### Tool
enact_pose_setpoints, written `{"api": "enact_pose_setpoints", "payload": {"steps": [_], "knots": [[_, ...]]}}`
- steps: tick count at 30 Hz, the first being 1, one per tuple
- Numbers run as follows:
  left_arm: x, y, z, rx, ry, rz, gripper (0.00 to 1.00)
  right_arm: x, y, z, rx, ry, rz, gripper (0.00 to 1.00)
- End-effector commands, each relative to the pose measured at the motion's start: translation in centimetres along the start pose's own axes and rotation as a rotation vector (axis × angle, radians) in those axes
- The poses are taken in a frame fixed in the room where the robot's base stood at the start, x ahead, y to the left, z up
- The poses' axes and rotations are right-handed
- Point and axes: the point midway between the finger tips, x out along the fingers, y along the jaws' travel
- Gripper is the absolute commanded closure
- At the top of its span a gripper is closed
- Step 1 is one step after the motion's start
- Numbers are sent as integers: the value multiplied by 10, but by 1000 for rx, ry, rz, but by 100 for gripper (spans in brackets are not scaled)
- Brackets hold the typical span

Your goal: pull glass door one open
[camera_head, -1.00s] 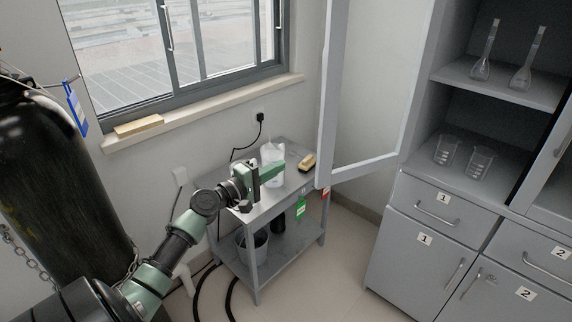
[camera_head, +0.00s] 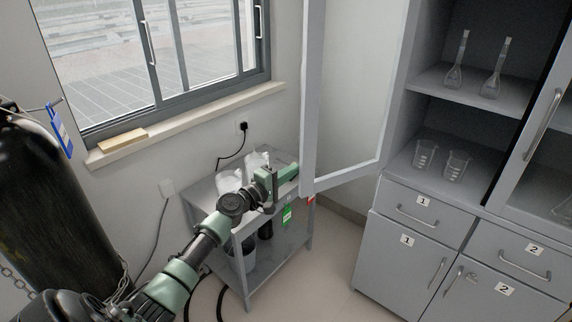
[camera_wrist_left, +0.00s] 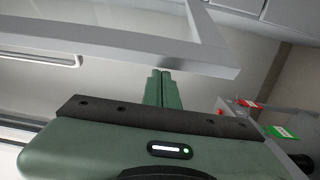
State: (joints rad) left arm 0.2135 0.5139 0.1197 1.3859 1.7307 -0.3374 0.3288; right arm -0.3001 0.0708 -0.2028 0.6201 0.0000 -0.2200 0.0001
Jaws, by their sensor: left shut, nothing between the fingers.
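Glass door one (camera_head: 345,100) is a grey-framed glass panel. In the head view it stands swung open, out to the left of the cabinet's upper shelves. My left gripper (camera_head: 294,172) is shut and empty, close to the door's lower left corner; I cannot tell whether it touches the frame. In the left wrist view the closed green fingers (camera_wrist_left: 162,74) point toward the grey door frame (camera_wrist_left: 190,69), which crosses just beyond them. The door's handle cannot be made out. My right gripper is not in view.
A grey side table (camera_head: 262,220) with white containers (camera_head: 229,181) stands under my left arm. The cabinet (camera_head: 400,240) with numbered drawers is at the right, flasks (camera_head: 455,62) and beakers (camera_head: 425,154) on its open shelves. A black gas cylinder (camera_head: 50,200) stands at the left.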

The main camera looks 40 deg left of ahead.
Motion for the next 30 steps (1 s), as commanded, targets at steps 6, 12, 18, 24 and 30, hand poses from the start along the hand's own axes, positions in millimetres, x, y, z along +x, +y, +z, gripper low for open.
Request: {"api": "enact_pose_setpoints", "payload": {"steps": [6, 12, 18, 24, 30], "knots": [[-1, -1, 3, 0, 0, 0, 100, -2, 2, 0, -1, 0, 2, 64], [-2, 0, 4, 0, 0, 0, 100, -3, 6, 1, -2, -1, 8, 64], [-12, 2, 40, -4, -6, -4, 100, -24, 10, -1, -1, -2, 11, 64], [-23, 2, 84, -2, -3, -2, 100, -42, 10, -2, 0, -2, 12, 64], [-26, 0, 101, -1, 1, 0, 100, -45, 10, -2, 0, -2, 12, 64]]}}
